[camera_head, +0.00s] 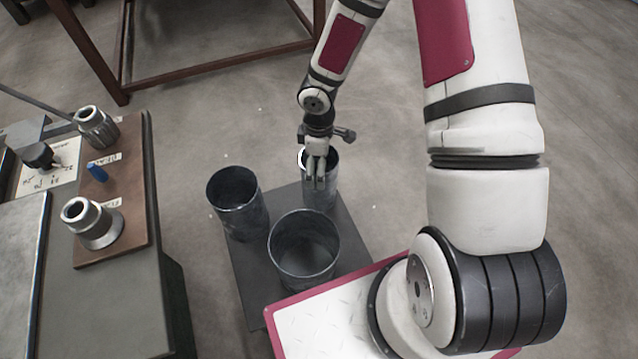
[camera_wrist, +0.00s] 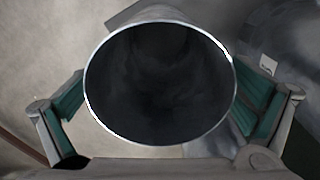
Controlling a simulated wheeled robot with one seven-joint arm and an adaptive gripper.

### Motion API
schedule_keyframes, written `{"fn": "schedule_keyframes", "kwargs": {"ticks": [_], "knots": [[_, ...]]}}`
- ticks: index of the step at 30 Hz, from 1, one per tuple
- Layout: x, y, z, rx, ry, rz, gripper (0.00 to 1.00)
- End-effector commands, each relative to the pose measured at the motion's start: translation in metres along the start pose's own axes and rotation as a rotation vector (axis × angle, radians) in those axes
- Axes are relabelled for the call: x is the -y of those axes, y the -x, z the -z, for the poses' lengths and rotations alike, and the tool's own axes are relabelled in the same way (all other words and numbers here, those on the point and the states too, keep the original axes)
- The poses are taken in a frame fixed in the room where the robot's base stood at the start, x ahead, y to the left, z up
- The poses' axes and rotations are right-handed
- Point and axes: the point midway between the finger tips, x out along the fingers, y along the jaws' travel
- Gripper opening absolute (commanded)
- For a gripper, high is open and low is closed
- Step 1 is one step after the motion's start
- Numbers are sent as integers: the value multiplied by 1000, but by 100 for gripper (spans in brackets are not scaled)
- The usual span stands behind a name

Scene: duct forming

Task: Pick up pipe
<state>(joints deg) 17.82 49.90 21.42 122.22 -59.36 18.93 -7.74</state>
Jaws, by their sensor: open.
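Three dark grey metal pipes stand upright on a dark plate (camera_head: 345,228) on the floor. The far pipe (camera_head: 330,190) is partly hidden behind my gripper (camera_head: 318,180). The left pipe (camera_head: 238,203) and the larger near pipe (camera_head: 303,252) have their open tops in view. In the wrist view one pipe's round mouth (camera_wrist: 160,85) fills the middle, and my gripper (camera_wrist: 160,115) has a green-padded finger on each side of it. The fingers are open and spread wider than the mouth. I cannot tell whether either pad touches the pipe.
A machine bench (camera_head: 120,285) with metal knobs and a blue switch (camera_head: 97,172) stands at the left. A brown metal frame table (camera_head: 215,70) stands behind. Another pipe's side (camera_wrist: 290,50) is close at the right in the wrist view.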

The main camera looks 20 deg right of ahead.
Motion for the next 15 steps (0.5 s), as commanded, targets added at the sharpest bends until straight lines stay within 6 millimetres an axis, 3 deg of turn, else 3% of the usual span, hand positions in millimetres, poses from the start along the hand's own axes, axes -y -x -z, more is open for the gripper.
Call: {"fn": "schedule_keyframes", "kwargs": {"ticks": [4,13,15], "knots": [[0,-20,0,1,1,0,100],[0,-22,0,0,-1,0,100],[0,-22,0,0,-1,0,86]]}}
